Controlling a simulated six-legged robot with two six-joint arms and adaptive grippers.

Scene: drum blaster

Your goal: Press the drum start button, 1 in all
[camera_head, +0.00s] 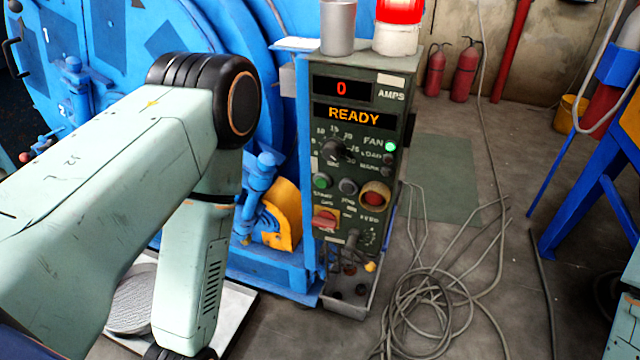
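The control panel (358,222) is a tall dark green box at the centre, with an orange READY display (353,117) and a red 0 above it. A green round button (321,181) sits at the panel's left, below the dial; its small label is too blurred to read surely, but it looks like the start button. A grey button (348,186) and a red button in a yellow ring (375,194) are to its right. My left arm bends down at the left, apart from the panel in the picture; its gripper is below the frame. My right gripper is not in view.
The blue drum machine (110,60) fills the back left. A grey cup (338,28) and a red beacon (399,20) stand on the panel's top. Loose cables (430,310) lie on the floor at right. A blue and yellow frame (590,180) stands at far right.

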